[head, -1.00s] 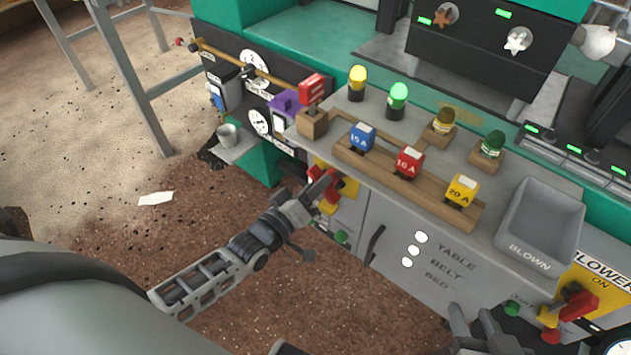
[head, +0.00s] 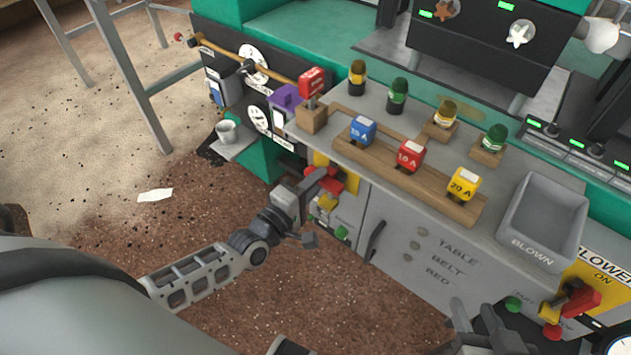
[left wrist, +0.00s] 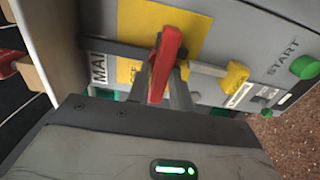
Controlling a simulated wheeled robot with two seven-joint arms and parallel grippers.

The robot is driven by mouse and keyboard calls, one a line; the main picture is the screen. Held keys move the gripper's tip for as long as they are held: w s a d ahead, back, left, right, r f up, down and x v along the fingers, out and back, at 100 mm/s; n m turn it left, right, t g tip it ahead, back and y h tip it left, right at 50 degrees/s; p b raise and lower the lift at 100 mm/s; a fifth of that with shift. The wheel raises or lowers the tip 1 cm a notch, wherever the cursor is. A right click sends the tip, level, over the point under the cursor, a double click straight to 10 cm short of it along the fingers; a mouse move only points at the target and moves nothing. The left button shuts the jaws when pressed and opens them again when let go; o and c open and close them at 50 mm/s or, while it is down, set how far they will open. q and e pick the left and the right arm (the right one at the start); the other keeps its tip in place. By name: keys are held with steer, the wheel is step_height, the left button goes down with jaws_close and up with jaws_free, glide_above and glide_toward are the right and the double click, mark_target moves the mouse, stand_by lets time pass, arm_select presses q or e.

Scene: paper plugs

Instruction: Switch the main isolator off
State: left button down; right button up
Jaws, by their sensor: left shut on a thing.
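The main isolator is a red handle (left wrist: 170,52) on a yellow plate (left wrist: 190,22) at the left end of the grey cabinet front. In the left wrist view the handle stands between my two left fingers, and the label beside it is partly hidden. In the head view my left gripper (head: 316,184) is shut on this handle, and partly covers it. A yellow lever (left wrist: 236,76) sits to its right. My right gripper (head: 476,322) is at the bottom edge of the head view, apart from the cabinet, fingers open and empty.
The bench top holds blue (head: 362,130), red (head: 410,155) and yellow (head: 463,184) plugs on a wooden rack, and a grey BLOWN bin (head: 545,222). A second red handle, the blower's (head: 582,302), is at the right. A green START button (left wrist: 305,67) is near the isolator.

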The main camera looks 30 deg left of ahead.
steer(key=shift+f, duration=0.15)
stand_by(0.3)
arm_select(q)
steer(key=c, duration=1.4)
jaws_free()
steer(key=shift+o, duration=0.2)
steer(key=shift+s, duration=0.1)
steer(key=v, duration=1.6)
steer(key=shift+p, duration=0.45)
arm_select(e)
steer(key=shift+r, duration=0.2)
